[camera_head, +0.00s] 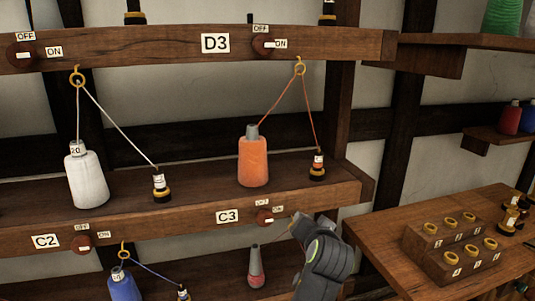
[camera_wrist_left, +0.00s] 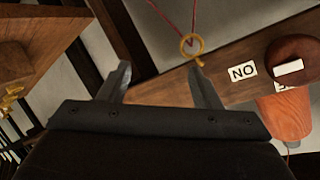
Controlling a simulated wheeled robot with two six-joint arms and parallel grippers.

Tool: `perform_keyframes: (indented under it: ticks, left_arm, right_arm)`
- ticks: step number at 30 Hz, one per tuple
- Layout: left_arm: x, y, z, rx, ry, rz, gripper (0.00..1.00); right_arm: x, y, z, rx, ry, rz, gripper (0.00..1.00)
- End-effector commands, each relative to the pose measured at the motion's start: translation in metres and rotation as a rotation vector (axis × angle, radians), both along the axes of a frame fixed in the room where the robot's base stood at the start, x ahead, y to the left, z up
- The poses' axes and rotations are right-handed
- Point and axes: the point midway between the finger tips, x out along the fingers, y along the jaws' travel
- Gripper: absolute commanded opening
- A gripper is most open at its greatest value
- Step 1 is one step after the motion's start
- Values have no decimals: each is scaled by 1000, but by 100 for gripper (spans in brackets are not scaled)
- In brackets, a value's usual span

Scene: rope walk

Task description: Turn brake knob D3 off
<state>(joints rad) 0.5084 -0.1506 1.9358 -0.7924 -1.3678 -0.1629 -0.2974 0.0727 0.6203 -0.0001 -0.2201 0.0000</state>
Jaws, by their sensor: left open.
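The D3 plate (camera_head: 215,43) is on the upper beam in the head view. Right of it is the dark red D3 brake knob (camera_head: 262,46), with an OFF tag (camera_head: 260,29) above and an ON tag (camera_head: 281,44) at its right. Its white mark appears to point toward ON. My left gripper (camera_wrist_left: 160,72) is open and empty in the left wrist view. In the head view its arm is at lower right, below D3 and near the C3 knob (camera_head: 264,217). The C3 knob also shows in the left wrist view (camera_wrist_left: 296,50). My right gripper is out of view.
Below D3, orange thread runs from a brass ring (camera_head: 299,69) to an orange bobbin (camera_head: 253,160) and a small dark bobbin (camera_head: 317,168). The C3 ring (camera_wrist_left: 192,44) and its red thread are close to my left fingers. A wooden table (camera_head: 390,255) stands at right.

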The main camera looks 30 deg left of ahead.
Motion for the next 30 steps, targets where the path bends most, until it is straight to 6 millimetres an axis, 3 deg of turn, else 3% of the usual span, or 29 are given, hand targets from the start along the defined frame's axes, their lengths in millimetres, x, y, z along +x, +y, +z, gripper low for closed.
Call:
perform_keyframes:
  ticks: [1,3,6,15,21,25,30]
  left_arm:
    - [-10,0,52,-16,-71,36,58]
    - [-32,0,112,-50,-159,96,58]
    - [-64,-1,183,-104,-278,173,58]
    - [-129,-33,328,-170,-527,295,58]
    - [-170,-50,385,-187,-628,342,58]
    - [-186,-55,401,-194,-659,358,58]
    - [-189,-54,408,-196,-667,365,58]
  right_arm:
    - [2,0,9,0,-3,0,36]
    - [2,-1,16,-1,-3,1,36]
    - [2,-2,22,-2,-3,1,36]
    - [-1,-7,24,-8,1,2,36]
    - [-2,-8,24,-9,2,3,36]
    - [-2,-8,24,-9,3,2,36]
    - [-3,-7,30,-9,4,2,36]
